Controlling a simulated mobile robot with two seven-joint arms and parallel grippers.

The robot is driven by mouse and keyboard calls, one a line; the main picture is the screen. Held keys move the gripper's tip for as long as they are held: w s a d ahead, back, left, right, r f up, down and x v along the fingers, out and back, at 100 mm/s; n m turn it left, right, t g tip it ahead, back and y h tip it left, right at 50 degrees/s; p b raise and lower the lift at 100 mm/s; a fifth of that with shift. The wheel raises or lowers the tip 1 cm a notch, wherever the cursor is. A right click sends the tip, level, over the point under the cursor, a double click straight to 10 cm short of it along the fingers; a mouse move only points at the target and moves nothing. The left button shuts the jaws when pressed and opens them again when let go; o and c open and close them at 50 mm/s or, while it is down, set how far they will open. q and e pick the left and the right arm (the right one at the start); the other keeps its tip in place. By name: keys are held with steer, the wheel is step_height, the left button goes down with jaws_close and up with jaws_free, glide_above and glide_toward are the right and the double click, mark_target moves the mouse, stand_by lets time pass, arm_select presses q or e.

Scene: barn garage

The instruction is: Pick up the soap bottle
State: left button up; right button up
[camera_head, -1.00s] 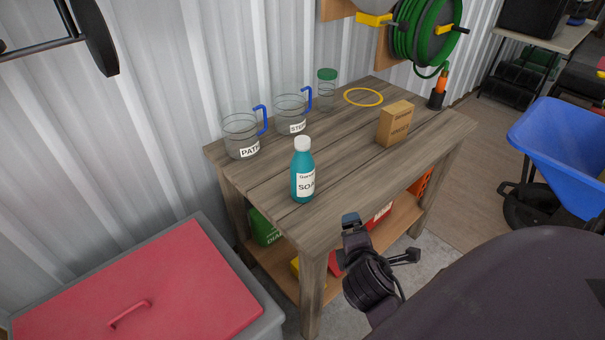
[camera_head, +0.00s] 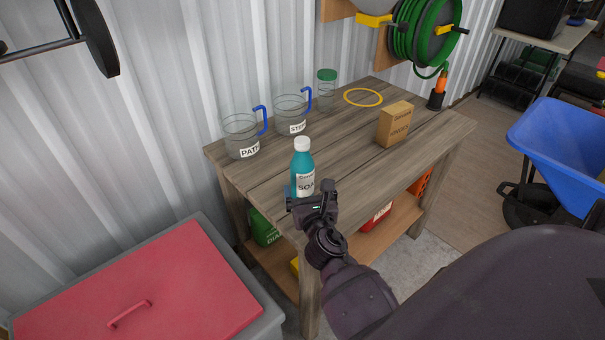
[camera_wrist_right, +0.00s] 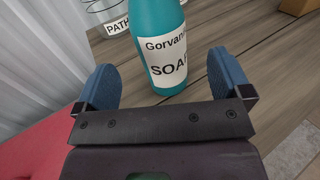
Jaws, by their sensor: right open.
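The soap bottle (camera_head: 303,167) is teal with a white cap and a white label. It stands upright near the front edge of the wooden table (camera_head: 345,165). My right gripper (camera_head: 311,190) is at the table's front edge, just in front of the bottle, and hides its lower part in the head view. In the right wrist view the gripper (camera_wrist_right: 170,88) is open, with a blue finger on each side. The bottle (camera_wrist_right: 162,45) stands upright ahead, between the lines of the two fingers, and is not gripped. My left gripper is not in view.
Two clear jugs with blue handles (camera_head: 241,136) (camera_head: 291,114) and a green-lidded jar (camera_head: 327,90) stand behind the bottle. A cardboard box (camera_head: 395,123), a yellow ring (camera_head: 363,97) and an orange-black tool (camera_head: 438,90) are farther right. A red-lidded chest (camera_head: 150,285) is at lower left.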

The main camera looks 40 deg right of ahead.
mark_target(305, 180)
steer(key=shift+x, duration=3.05)
steer(key=c, duration=1)
